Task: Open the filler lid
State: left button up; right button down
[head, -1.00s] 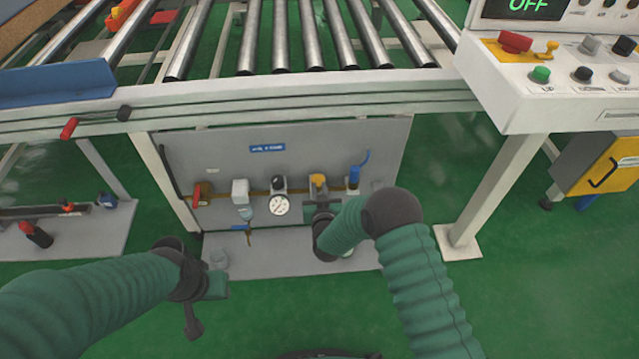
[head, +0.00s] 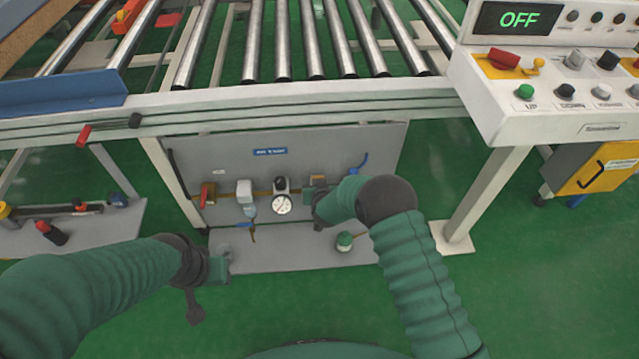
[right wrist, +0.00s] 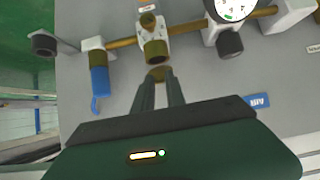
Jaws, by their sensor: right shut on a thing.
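My right gripper (right wrist: 159,90) is shut on a small brass cap (right wrist: 159,73), which looks like the filler lid. The cap is at the fingertips, close to the round end of a brass fitting (right wrist: 155,51) on the panel's pipe. I cannot tell whether cap and fitting touch. In the head view my right gripper (head: 319,196) covers most of this fitting and hides the cap. My left gripper (head: 220,267) hangs low at the left, near the front edge of the base plate (head: 290,260); its finger opening is unclear.
The grey panel (head: 352,150) carries a red valve handle (head: 206,194), a gauge (head: 281,205) and a blue part (right wrist: 99,80) beside the fitting. A green-topped jar (head: 344,240) stands on the base plate below my right gripper. Rollers and a white control box (head: 560,120) are above.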

jog(key=c, duration=1.4)
grip_release()
jog(key=shift+o, duration=0.2)
jog(key=p+v, duration=0.5)
jog(key=v, duration=1.1)
jog(key=shift+s, duration=0.35)
jog(key=shift+r, duration=0.1)
